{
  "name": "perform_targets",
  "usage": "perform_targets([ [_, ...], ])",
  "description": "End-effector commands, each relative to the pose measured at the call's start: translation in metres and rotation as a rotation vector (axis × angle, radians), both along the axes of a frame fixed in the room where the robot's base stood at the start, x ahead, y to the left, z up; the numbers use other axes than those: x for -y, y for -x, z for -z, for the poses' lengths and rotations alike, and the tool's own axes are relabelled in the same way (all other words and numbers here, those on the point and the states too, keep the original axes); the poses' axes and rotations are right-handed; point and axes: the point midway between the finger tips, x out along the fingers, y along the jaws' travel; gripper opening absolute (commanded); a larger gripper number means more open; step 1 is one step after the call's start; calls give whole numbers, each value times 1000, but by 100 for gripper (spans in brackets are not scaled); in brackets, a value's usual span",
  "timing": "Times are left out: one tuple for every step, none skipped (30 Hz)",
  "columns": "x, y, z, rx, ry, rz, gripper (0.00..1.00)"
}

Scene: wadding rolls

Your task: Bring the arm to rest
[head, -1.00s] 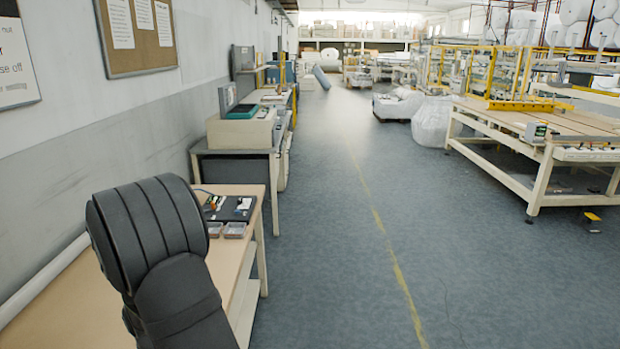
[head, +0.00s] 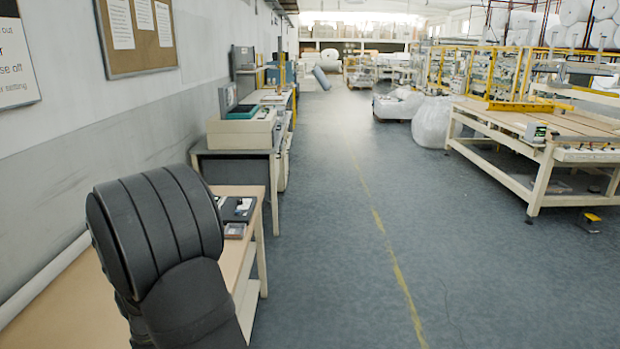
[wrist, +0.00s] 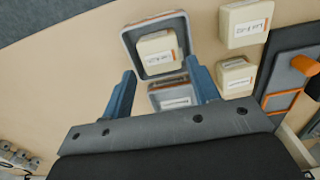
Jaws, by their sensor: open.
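My gripper (wrist: 160,66) shows in the wrist view with its two blue fingers spread apart over the tan bench top (wrist: 60,85). It is open, and nothing is clamped between the fingers. A grey tray (wrist: 129,41) with a cream labelled block (wrist: 157,52) in it lies just ahead of the fingertips. A second labelled container (wrist: 174,96) shows between the fingers, partly hidden by my gripper. In the head view my dark arm rises at the lower left over the workbench (head: 50,312), and my gripper is hidden there.
Two more cream labelled blocks (wrist: 246,22) lie right of the fingers. A dark mat (wrist: 300,55) with an orange-handled tool (wrist: 305,65) is further right. In the head view, a machine table (head: 233,132) stands beyond the bench, and the floor aisle (head: 330,230) is clear.

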Motion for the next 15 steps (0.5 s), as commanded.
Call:
perform_targets([
  [1, 1, 12, -4, 3, 0, 55],
  [1, 1, 17, -3, 3, 0, 55],
  [1, 1, 25, -4, 4, 0, 55],
  [1, 1, 30, -3, 3, 0, 55],
  [1, 1, 35, -3, 3, 0, 55],
  [1, 1, 43, -4, 3, 0, 55],
  [1, 1, 47, -2, 2, 0, 55],
  [1, 1, 52, -3, 3, 0, 55],
  [1, 1, 59, -3, 3, 0, 55],
  [0, 0, 52, 3, -3, 0, 55],
  [-1, -1, 45, 4, -4, 0, 55],
  [-1, -1, 37, 5, -5, 0, 55],
  [-1, 0, 32, 4, -4, 0, 55],
  [0, 0, 27, 4, -4, 0, 55],
  [-1, 0, 19, 4, -4, 0, 55],
])
